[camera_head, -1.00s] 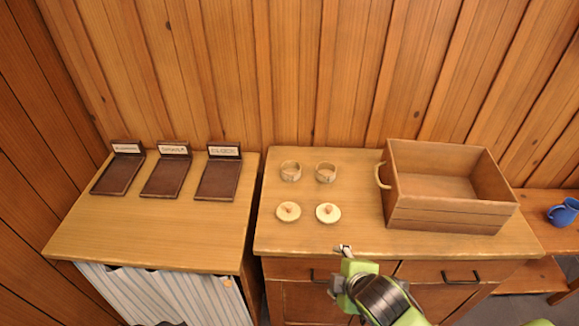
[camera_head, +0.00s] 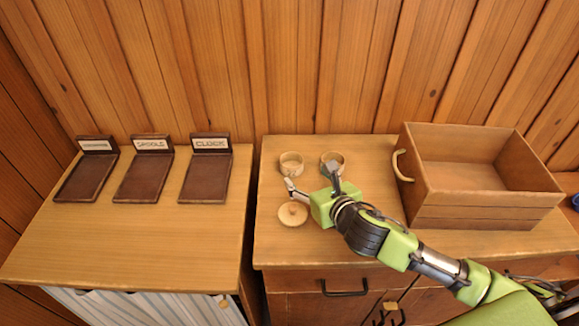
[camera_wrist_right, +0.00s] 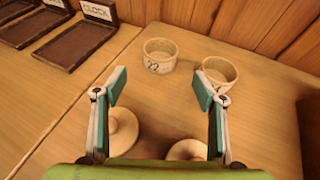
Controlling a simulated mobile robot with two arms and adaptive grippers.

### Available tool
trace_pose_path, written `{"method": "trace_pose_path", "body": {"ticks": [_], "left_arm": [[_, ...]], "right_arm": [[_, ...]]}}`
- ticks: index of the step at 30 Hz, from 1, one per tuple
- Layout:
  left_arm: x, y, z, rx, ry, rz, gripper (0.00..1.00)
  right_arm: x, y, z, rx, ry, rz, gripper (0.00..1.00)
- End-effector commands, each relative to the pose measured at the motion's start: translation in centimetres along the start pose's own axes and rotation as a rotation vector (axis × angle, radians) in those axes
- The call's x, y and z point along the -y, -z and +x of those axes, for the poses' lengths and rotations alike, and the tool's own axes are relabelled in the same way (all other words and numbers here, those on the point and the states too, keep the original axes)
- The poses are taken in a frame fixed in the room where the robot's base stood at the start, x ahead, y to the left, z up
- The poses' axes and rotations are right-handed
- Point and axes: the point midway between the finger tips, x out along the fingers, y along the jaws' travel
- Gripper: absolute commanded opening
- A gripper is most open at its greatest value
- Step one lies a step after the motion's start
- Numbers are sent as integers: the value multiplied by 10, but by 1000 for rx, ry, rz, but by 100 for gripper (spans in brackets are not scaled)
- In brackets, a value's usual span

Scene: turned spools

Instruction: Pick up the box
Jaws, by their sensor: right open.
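Two small round wooden boxes stand open on the right cabinet top: a left one (camera_head: 291,164) and a right one (camera_head: 332,158), partly covered by my gripper. In the right wrist view the left round box (camera_wrist_right: 160,56) bears dark marks like "22", and the right one (camera_wrist_right: 221,70) is beyond the right finger. A knobbed round lid (camera_head: 292,213) lies in front; a second lid (camera_wrist_right: 186,150) shows only in the wrist view. My right gripper (camera_head: 311,177) is open and empty, above the lids and short of the round boxes. My left gripper is out of view.
A large open wooden crate (camera_head: 485,212) with a side handle stands at the right of the cabinet top (camera_head: 290,245). Three dark trays labelled at the back, one reading "CLOCK" (camera_head: 207,182), stand on the left cabinet. A gap separates the cabinets.

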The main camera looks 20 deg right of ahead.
Motion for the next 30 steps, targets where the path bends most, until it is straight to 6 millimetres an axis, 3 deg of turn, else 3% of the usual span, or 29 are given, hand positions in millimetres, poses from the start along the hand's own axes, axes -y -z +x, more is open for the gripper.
{"method": "trace_pose_path", "body": {"ticks": [3,9,17,24,30], "left_arm": [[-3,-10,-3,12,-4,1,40],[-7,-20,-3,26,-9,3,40],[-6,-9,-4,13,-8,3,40],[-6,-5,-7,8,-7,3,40],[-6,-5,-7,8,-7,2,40]], "right_arm": [[0,-2,25,1,2,6,64],[0,-2,57,1,1,6,64],[0,-4,74,0,1,7,64],[1,-6,106,-2,1,9,64],[1,-5,118,-2,0,7,64]]}}
